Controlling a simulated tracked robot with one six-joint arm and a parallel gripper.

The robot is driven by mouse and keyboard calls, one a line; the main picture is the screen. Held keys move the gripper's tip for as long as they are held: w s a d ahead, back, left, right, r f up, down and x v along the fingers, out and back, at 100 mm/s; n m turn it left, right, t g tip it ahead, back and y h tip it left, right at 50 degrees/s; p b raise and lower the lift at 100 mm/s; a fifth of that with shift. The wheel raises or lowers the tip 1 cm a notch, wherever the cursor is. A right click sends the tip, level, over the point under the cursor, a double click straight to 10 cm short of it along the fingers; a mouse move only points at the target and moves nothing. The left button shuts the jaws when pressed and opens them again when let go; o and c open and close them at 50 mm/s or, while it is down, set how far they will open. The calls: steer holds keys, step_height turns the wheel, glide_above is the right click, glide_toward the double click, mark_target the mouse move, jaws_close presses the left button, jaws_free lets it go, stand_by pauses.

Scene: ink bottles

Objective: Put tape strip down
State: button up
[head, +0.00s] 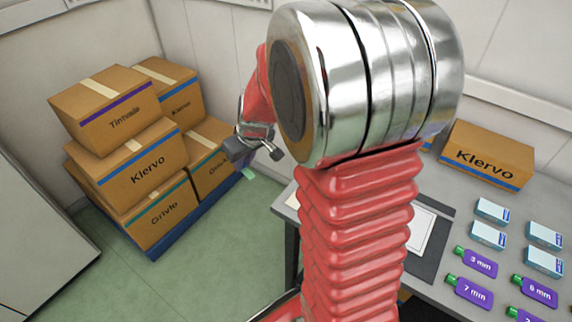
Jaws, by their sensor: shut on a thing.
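My gripper (254,148) is left of the big silver joint of my arm, in the air in front of the boxes and left of the table. The fingers are small and dark in this view, and the grip itself is hard to see.
Brown boxes (145,172) are stacked on a blue pallet (200,206) at left. The grey table (440,296) at right holds a Klervo box (488,154), small pale blue boxes (488,236), purple-labelled bottles (470,291) and a dark mat (433,262). Green floor (195,275) is clear between.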

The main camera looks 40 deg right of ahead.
steer(key=w+a, duration=0.2)
steer(key=a, duration=0.3)
steer(key=w+a+f, duration=0.1)
steer(key=w+a, duration=0.1)
steer(key=a, duration=0.4)
steer(key=shift+w+a+f+m, duration=0.25)
steer(key=shift+m, duration=0.15)
steer(key=shift+s, duration=0.15)
